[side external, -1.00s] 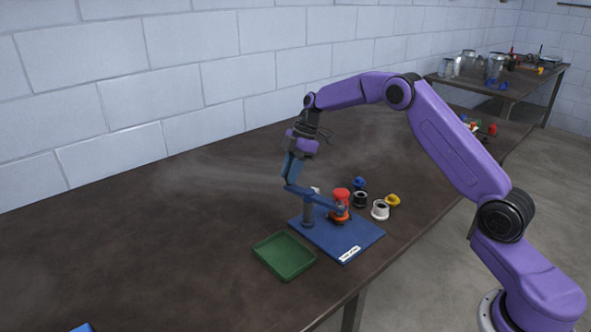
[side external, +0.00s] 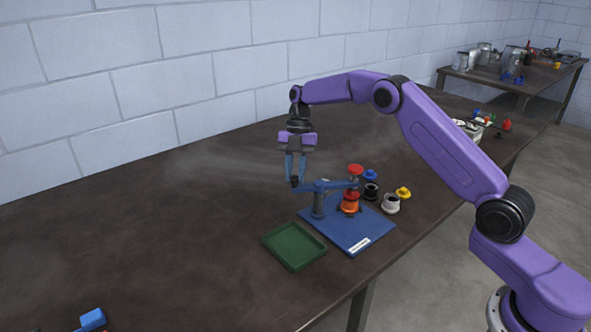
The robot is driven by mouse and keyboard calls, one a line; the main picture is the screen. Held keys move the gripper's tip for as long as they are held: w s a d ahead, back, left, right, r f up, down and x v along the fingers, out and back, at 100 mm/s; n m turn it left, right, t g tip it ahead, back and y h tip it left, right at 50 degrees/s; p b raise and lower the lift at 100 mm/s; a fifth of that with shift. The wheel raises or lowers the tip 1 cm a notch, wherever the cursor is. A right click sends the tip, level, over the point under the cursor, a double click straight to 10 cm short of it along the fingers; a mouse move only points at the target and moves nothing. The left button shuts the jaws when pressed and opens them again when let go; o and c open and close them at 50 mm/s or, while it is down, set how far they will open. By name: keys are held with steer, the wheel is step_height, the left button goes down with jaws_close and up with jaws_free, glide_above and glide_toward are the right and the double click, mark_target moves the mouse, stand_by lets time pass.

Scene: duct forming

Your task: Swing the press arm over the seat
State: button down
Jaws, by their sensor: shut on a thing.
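My gripper (side external: 295,181) points down with its fingers close together, shut on the left end of the press arm. The blue press arm (side external: 334,186) sits on a grey-blue post (side external: 318,205) on a blue base plate (side external: 358,233). Its right end carries a red knob (side external: 355,170) and appears above an orange-red piece (side external: 350,204) standing on the plate. The seat itself is hidden under or around that piece. I cannot tell whether the press head is exactly centred over it or touches it.
A green tray (side external: 294,257) lies left of the plate. A black ring piece (side external: 371,191), a white ring piece (side external: 391,205), a blue part (side external: 370,174) and a yellow part (side external: 403,193) stand to the right. The table's left side is mostly clear.

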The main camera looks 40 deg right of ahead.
steer(key=shift+s+a+n, duration=0.1)
steer(key=shift+s+n, duration=0.15)
steer(key=shift+n, duration=0.25)
steer(key=shift+h, duration=0.3)
steer(key=c, duration=0.9)
jaws_free()
steer(key=shift+c, duration=0.2)
steer(key=v, duration=0.7)
steer(key=shift+r, duration=0.25)
